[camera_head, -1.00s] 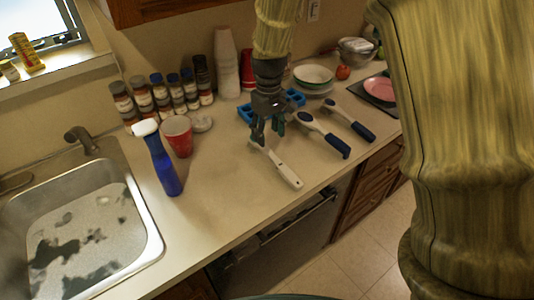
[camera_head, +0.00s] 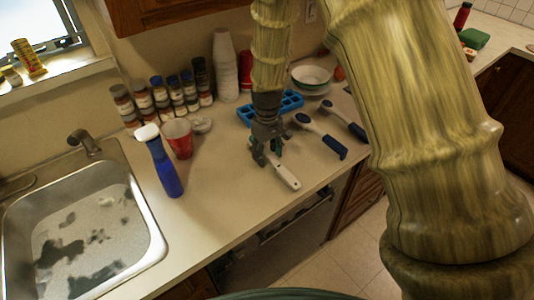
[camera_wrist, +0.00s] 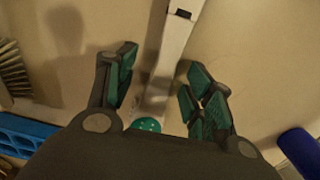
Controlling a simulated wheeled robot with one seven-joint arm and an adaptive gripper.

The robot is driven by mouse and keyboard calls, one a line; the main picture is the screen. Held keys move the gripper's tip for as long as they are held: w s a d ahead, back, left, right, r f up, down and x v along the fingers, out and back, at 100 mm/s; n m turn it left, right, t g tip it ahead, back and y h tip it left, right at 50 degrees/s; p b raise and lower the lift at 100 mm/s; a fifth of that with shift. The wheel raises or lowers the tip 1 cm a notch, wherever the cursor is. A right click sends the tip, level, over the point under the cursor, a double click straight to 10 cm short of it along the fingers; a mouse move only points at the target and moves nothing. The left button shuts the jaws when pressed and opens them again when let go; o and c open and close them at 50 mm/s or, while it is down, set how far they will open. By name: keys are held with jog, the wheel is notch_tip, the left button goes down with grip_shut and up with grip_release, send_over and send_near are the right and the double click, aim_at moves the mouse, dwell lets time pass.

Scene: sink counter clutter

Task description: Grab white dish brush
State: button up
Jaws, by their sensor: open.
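The white dish brush (camera_head: 285,178) lies on the counter, its handle pointing to the front right. Its head end is hidden behind my gripper in the head view. My gripper (camera_head: 270,160) is open and points down over the brush. In the wrist view the white handle (camera_wrist: 172,50) runs between the two open fingers of my gripper (camera_wrist: 158,88), with a gap on each side. A round green part (camera_wrist: 147,125) shows between the finger bases. I cannot tell how high the fingertips are above the counter.
Two blue-and-white brushes (camera_head: 322,137) (camera_head: 344,119) lie to the right. A blue tray (camera_head: 290,100) is behind my gripper. A red cup (camera_head: 179,139) and a blue bottle (camera_head: 165,168) stand to the left, near the sink (camera_head: 155,245). Counter between bottle and gripper is clear.

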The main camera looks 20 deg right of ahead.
jog(key=shift+f, duration=0.15)
jog(key=shift+c, duration=0.4)
jog(key=c, duration=1)
jog(key=shift+c, duration=0.4)
